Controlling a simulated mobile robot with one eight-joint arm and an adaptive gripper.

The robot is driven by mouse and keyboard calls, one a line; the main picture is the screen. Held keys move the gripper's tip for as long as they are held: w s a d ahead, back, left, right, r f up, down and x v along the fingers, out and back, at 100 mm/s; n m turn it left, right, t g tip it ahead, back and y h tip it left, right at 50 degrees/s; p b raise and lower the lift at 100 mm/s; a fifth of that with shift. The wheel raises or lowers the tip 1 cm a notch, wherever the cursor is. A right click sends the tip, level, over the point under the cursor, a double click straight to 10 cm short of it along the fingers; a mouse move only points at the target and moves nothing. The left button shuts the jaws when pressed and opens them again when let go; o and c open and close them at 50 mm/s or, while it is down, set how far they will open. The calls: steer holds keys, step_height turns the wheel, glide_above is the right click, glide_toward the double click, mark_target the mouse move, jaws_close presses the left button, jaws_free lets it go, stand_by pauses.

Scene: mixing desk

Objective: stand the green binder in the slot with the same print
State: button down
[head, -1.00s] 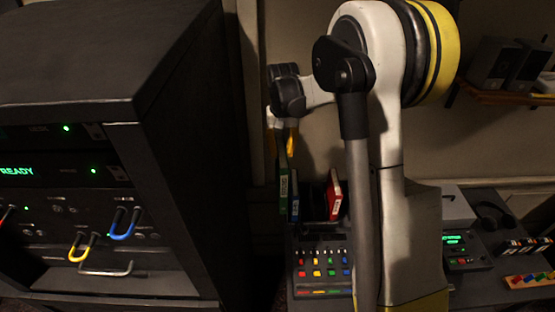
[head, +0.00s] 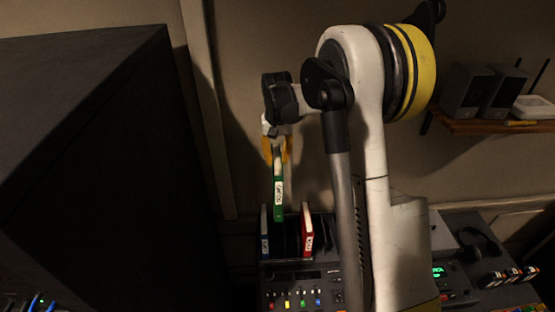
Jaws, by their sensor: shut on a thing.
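The green binder (head: 279,203) hangs upright below my gripper (head: 276,150), which is shut on its upper end. A white label with dark print shows on its spine, too small to read surely. The binder is above and slightly in front of a dark rack (head: 290,250) at the back of the desk. In the rack stand a blue binder (head: 265,243) at the left and a red binder (head: 307,230) to the right. Dark room shows between these two. Slot prints cannot be made out. My arm hides the area right of the red binder.
A large dark equipment cabinet (head: 90,150) stands at the left. A mixing console (head: 300,292) with coloured buttons lies in front of the rack. Headphones (head: 480,242) lie at the right. A wall shelf (head: 500,126) holds speakers (head: 468,92).

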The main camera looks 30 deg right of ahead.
steer(key=f+b, duration=1.8)
steer(key=shift+w+d+f, duration=0.1)
steer(key=shift+d+f, duration=0.15)
steer(key=shift+d, duration=0.05)
step_height(320, 180, down, 12)
steer(key=b, duration=0.7)
steer(key=shift+f+b, duration=0.4)
steer(key=shift+b, duration=0.05)
stand_by(1.3)
steer(key=c, duration=1.2)
jaws_free()
steer(key=shift+r, duration=0.1)
